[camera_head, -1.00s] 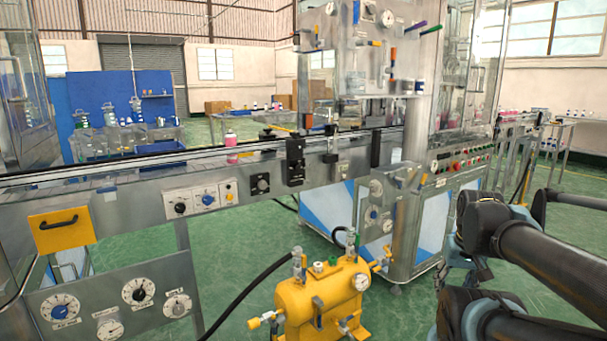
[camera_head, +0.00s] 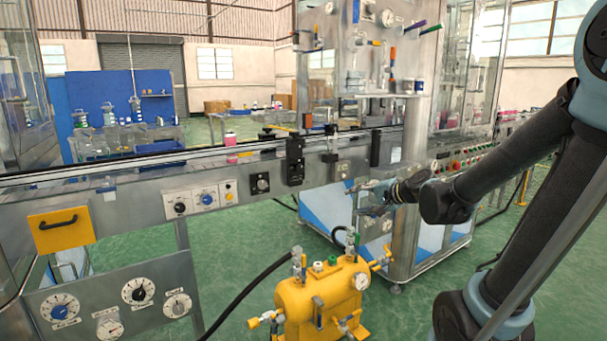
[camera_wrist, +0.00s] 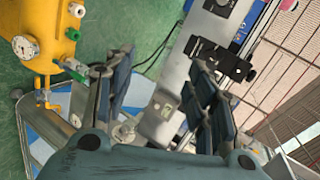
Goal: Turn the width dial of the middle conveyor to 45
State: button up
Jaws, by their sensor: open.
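The conveyor (camera_head: 225,222) runs across the head view. Its front carries a white panel with a black knob (camera_head: 180,208) and a blue knob (camera_head: 207,201), and a black dial (camera_head: 262,184) farther right. A small plate (camera_head: 343,170) sits near its right end. Labels are too small to read, so I cannot tell which is the width dial. My gripper (camera_head: 368,188) is in front of the cabinet, just right of that plate. In the wrist view my gripper (camera_wrist: 155,95) is open and empty, its dark fingers apart with part of the metal conveyor showing between them.
A yellow tank (camera_head: 322,300) with valves and a gauge stands on the floor below the conveyor. A lower panel with several white dials (camera_head: 138,291) is at left. The metal cabinet (camera_head: 403,225) stands close by my gripper. Green floor is open at right.

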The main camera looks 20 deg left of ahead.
jog(key=w+a+r+m+t+y, duration=0.2)
jog(key=w+a+r+m+y, duration=0.1)
jog(key=w+a+m, duration=0.3)
jog(key=m+t, duration=0.2)
jog(key=m, duration=0.3)
send_near(300, 170)
jog(key=x, duration=0.8)
jog(key=shift+w+a, duration=0.1)
jog(key=shift+w, duration=0.2)
jog(key=shift+n, duration=0.3)
jog(key=c, duration=1.1)
